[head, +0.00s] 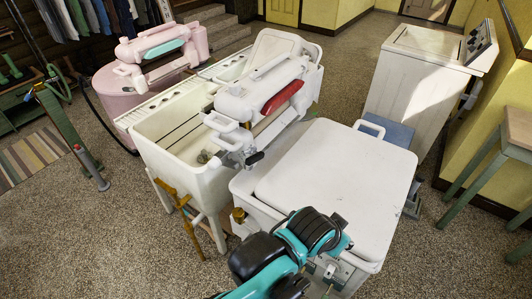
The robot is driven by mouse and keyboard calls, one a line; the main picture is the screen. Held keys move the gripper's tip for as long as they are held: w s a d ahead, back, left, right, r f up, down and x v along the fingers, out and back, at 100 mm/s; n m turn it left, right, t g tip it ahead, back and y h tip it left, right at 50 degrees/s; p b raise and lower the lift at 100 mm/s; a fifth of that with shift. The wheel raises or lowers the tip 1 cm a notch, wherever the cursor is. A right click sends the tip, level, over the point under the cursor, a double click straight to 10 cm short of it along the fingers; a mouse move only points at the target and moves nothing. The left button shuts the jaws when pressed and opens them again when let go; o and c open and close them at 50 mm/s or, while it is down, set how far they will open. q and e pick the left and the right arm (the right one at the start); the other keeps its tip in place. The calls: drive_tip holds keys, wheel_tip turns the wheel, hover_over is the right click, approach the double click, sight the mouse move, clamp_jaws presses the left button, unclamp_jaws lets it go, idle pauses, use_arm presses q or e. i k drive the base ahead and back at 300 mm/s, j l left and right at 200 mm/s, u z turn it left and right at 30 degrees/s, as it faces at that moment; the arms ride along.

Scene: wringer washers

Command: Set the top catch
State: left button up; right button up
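A white wringer (262,97) with a red bar (282,96) on its upper housing stands over the white washer (335,185), partly above the twin tub. A white loop handle (220,122) is at its near left end, and a small black knob (254,158) sits below. I cannot make out which part is the top catch. My other arm does not show.
The white twin tub (175,130) stands left of the washer. A pink wringer washer (135,85) is behind it. A white appliance (420,75) and a green-legged table (505,150) are at the right. Speckled floor (130,235) is open at the lower left.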

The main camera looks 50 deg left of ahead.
sight(257, 156)
drive_tip(key=u, duration=1.85)
drive_tip(key=i+z, duration=0.1)
drive_tip(key=i, duration=0.2)
